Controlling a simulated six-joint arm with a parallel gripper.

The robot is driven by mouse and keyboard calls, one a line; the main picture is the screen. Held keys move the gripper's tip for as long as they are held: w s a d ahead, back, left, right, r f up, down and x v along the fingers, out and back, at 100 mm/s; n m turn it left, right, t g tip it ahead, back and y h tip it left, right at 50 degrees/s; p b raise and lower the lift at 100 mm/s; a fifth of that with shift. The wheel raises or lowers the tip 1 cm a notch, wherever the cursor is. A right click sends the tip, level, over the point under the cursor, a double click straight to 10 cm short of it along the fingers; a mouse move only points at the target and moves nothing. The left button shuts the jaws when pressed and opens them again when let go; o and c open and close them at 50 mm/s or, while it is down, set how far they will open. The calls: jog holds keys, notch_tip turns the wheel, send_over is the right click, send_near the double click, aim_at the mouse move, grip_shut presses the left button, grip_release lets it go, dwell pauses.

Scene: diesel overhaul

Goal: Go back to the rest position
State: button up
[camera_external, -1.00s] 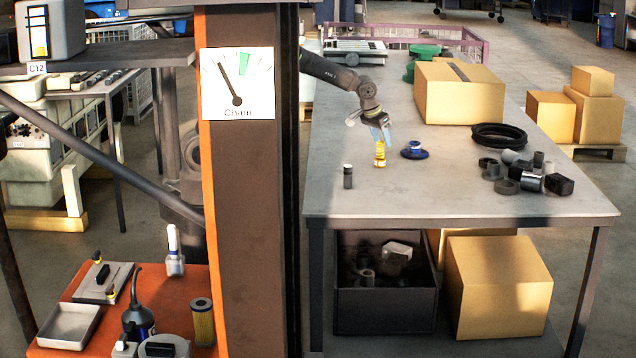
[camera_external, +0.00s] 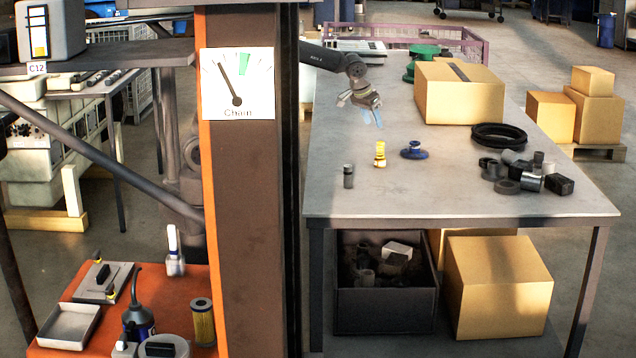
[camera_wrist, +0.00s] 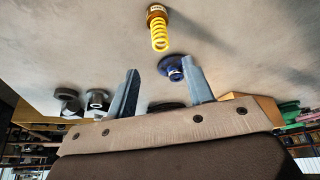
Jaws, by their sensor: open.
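My gripper (camera_external: 372,117) is open and empty above the grey table (camera_external: 440,203). Its two fingers also show spread apart in the wrist view (camera_wrist: 160,90). A yellow spring-like part (camera_external: 380,155) stands upright on the table, below and slightly right of my gripper and apart from it. It also shows in the wrist view (camera_wrist: 159,30). A blue part with a round base (camera_external: 414,150) stands just right of the yellow part. In the wrist view the blue part (camera_wrist: 171,67) shows between the fingers, beyond them. A small dark cylinder (camera_external: 348,177) stands to the left.
A cardboard box (camera_external: 459,95), black rings (camera_external: 498,136) and several dark metal parts (camera_external: 520,172) lie on the right of the table. A green part (camera_external: 422,60) stands at the back. A brown and orange column (camera_external: 245,200) blocks the view of my base.

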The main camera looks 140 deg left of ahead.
aim_at(383, 142)
jog(key=x, duration=1.2)
jog(key=shift+d+f, duration=0.1)
jog(key=shift+f, duration=0.3)
jog(key=r, duration=0.5)
jog(key=shift+w+d+r, duration=0.1)
jog(key=shift+w+d, duration=0.15)
jog(key=shift+d, duration=0.05)
jog(key=w+d+r, duration=0.6)
jog(key=d+r, duration=0.1)
jog(key=d, duration=0.2)
jog(key=w+a+f+m+t, duration=0.15)
jog(key=w+a, duration=0.25)
jog(key=w, duration=0.4)
jog(key=w+a+f+m, duration=0.25)
jog(key=w+a, duration=0.25)
jog(key=w, duration=0.4)
jog(key=shift+h, duration=0.3)
jog(key=s+a+f, duration=0.1)
jog(key=a, duration=0.1)
jog(key=s+a+f, duration=0.1)
jog(key=a+f, duration=0.1)
jog(key=s+a+f, duration=0.1)
jog(key=a+f, duration=0.1)
jog(key=a, duration=0.1)
jog(key=shift+s+a, duration=0.1)
jog(key=shift+s, duration=0.25)
jog(key=shift+s+a+f, duration=0.25)
jog(key=shift+a+f, duration=0.1)
jog(key=shift+a, duration=0.25)
